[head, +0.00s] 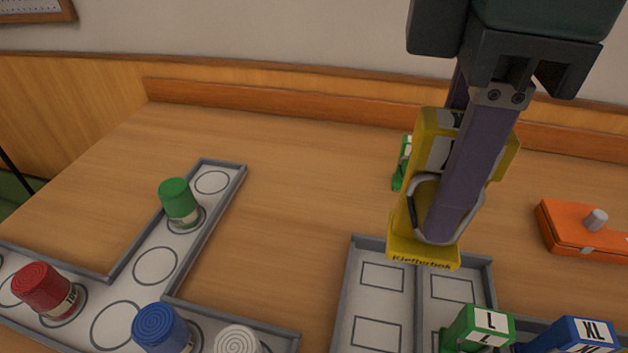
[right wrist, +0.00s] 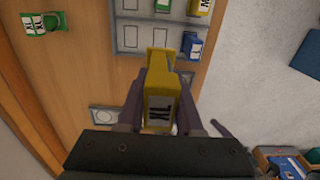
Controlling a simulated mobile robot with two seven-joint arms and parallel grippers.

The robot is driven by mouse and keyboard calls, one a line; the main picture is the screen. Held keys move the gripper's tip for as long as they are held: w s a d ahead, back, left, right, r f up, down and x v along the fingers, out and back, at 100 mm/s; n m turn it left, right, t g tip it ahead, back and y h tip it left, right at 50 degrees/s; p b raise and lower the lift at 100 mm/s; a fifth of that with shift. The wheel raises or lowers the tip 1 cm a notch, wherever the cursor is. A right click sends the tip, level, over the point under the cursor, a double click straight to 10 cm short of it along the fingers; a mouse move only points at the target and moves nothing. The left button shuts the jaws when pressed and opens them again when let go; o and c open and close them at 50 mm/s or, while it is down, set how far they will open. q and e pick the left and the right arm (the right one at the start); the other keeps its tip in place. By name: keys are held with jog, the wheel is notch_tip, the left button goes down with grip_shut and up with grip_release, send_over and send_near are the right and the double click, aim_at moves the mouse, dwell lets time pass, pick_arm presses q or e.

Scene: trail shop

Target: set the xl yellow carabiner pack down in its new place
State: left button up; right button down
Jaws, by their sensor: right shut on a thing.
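The XL yellow carabiner pack (head: 428,222) is in my right gripper (head: 445,225), gripped between its two fingers. It is tilted in the head view, and its XL label shows in the right wrist view (right wrist: 160,112). In the head view it overlaps the far end of the grey tray with square outlines (head: 372,243). It appears held above the surface; the gap below is hard to judge. In the tray, the visible far squares of the left column are bare. A green L pack (head: 480,332) stands in the right column. My left gripper is not in view.
A blue XL pack (head: 580,337) and an orange box (head: 580,230) are at right. A round-spot tray (head: 238,178) at left holds several coloured cylinders. The right wrist view shows another yellow pack (right wrist: 201,7) and blue pack (right wrist: 192,43).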

aim_at(421, 211)
jog(key=f, duration=0.1)
jog(key=f+b, duration=0.1)
jog(key=f, duration=0.1)
jog(key=shift+w+a, duration=0.2)
jog(key=shift+a, duration=0.15)
jog(key=shift+s+d+f+b, duration=0.1)
jog(key=shift+f+b, duration=0.95)
jog(key=shift+f, duration=3.2)
jog(key=shift+s+d+f+b, duration=0.1)
jog(key=shift+f+b, duration=0.9)
jog(key=shift+f, duration=3.25)
jog(key=shift+f, duration=0.1)
jog(key=c, duration=0.6)
grip_release()
jog(key=shift+o, duration=0.2)
